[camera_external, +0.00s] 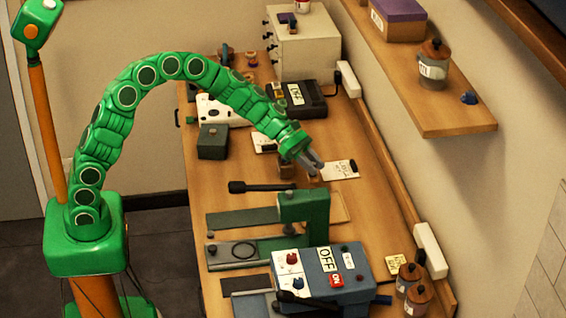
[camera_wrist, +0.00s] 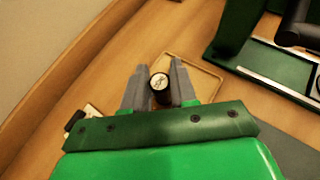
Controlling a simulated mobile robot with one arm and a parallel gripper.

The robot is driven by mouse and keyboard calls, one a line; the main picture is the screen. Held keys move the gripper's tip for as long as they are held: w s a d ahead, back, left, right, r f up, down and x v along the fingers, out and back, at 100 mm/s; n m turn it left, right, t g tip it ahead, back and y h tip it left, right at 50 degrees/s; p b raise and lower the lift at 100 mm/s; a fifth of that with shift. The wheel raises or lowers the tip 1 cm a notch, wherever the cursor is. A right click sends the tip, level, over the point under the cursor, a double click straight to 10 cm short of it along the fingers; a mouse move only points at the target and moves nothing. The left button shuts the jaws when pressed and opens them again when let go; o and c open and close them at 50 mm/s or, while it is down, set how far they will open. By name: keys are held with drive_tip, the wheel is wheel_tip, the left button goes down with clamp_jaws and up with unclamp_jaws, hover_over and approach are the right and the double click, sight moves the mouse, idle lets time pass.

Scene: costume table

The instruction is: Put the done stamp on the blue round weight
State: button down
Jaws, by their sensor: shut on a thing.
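My gripper (camera_external: 311,161) is above the middle of the wooden table, its fingers pointing down and to the right. In the wrist view my gripper (camera_wrist: 159,68) is shut on a small dark cylinder, which I take to be the done stamp (camera_wrist: 160,84). Its round end is pale with a dark mark too small to read. In the external view the fingers mostly hide it. A small blue roundish thing (camera_external: 469,98), possibly the blue round weight, sits on the wall shelf to the right, well apart from my gripper.
A green press (camera_external: 303,207) and a grey-blue switch box (camera_external: 335,280) stand on the near table. A white card (camera_external: 340,170) lies beside my gripper. A jar (camera_external: 433,70) stands on the shelf (camera_external: 455,122) near the blue thing. Brown-lidded jars (camera_external: 418,295) stand at the near right.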

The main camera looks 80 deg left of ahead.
drive_tip(key=shift+w+f, duration=1.1)
drive_tip(key=shift+f, duration=1.9)
drive_tip(key=shift+f, duration=0.1)
drive_tip(key=c, duration=0.9)
unclamp_jaws()
drive_tip(key=shift+a+r, duration=0.15)
drive_tip(key=shift+r, duration=0.1)
drive_tip(key=v, duration=1.1)
drive_tip(key=shift+s+a+r, duration=0.1)
drive_tip(key=shift+s+a, duration=0.1)
drive_tip(key=shift+s, duration=0.1)
